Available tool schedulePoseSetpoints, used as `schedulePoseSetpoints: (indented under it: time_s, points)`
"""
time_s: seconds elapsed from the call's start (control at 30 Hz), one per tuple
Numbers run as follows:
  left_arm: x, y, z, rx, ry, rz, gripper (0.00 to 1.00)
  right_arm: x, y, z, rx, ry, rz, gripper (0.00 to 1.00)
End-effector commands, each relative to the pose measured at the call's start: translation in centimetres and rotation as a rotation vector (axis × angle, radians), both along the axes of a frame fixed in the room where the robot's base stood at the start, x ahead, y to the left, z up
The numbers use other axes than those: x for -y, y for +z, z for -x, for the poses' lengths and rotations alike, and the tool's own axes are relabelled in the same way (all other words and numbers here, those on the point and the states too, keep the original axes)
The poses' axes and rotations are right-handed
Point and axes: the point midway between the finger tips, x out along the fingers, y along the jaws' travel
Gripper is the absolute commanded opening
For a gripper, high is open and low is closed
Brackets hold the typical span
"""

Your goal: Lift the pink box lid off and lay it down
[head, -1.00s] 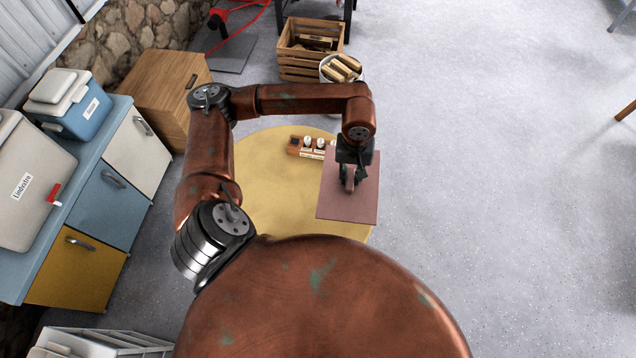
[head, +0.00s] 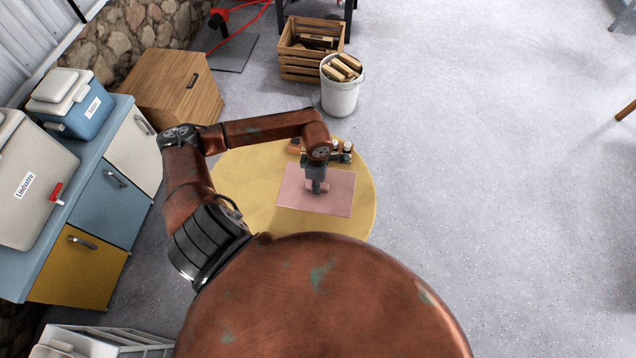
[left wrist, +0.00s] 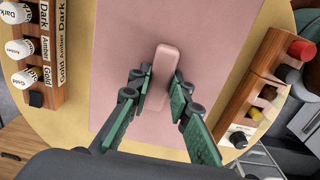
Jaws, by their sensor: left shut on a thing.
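The pink lid (head: 335,204) is a flat square panel over the front part of the round yellow table (head: 240,180). In the left wrist view the lid (left wrist: 215,40) fills the middle, with its raised pink handle (left wrist: 162,65) upright between the fingers. My left gripper (head: 317,188) is shut on this handle, and it also shows in the left wrist view (left wrist: 160,82). The lid looks low and about level; I cannot tell if it touches the table. I cannot make out an open pink box. My right gripper is not in view.
A wooden rack of labelled white-capped bottles (left wrist: 40,45) and a wooden holder with a red-capped piece (left wrist: 262,95) flank the lid. A white bucket of wood (head: 341,95) and a crate (head: 300,65) stand behind the table. Blue-topped cabinets (head: 100,190) line the left.

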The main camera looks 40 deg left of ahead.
Motion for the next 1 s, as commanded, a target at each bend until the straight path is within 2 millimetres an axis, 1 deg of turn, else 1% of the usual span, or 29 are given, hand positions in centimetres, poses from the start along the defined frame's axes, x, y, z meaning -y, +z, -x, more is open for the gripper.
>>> schedulePoseSetpoints:
  time_s: [0.27, 0.6, 0.73, 1.0]
  points:
    - [0.1, -2.3, 0.0, -0.002, -0.003, 0.001, 0.0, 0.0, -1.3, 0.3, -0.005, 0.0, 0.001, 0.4]
    - [0.0, -6.0, 0.1, -0.002, -0.004, 0.0, 0.0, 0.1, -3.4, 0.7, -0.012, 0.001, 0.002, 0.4]
    - [0.1, -6.6, 0.0, -0.001, -0.005, 0.0, 0.0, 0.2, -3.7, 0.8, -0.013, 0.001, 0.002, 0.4]
    - [0.1, -6.7, 0.0, 0.0, -0.005, 0.0, 0.0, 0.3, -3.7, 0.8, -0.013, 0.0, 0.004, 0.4]
